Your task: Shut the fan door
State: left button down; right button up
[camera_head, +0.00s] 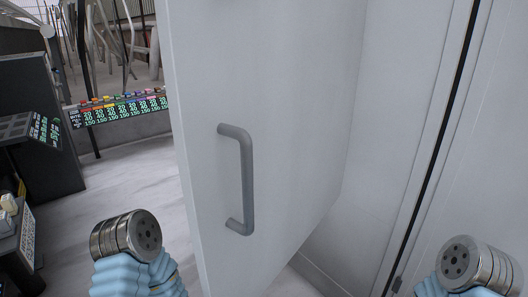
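A pale grey-white door (290,110) stands open across the middle of the head view, its free vertical edge on the left. A grey U-shaped handle (247,180) is fixed upright on the face towards me. My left gripper (128,237) shows as a round metal end above a light-blue sleeve, left of the door's lower edge and apart from the handle. My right gripper (474,264) shows as a similar metal end at the lower right, in front of the pale wall. No fingers can be made out on either, and neither visibly holds anything.
A pale wall (490,140) with a dark vertical gap is on the right. Dark cabinets (40,150) and a counter with small items stand at the left. A shelf with green-number labels (120,112) is behind. Pale floor (115,180) lies open left of the door.

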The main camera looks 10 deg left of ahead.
aim_at(261, 94)
jog(key=k+l+u, duration=0.15)
jog(key=l, duration=0.25)
jog(key=k+l+u, duration=0.1)
jog(key=l, duration=0.3)
jog(key=k+l+u, duration=0.15)
jog(key=l, duration=0.2)
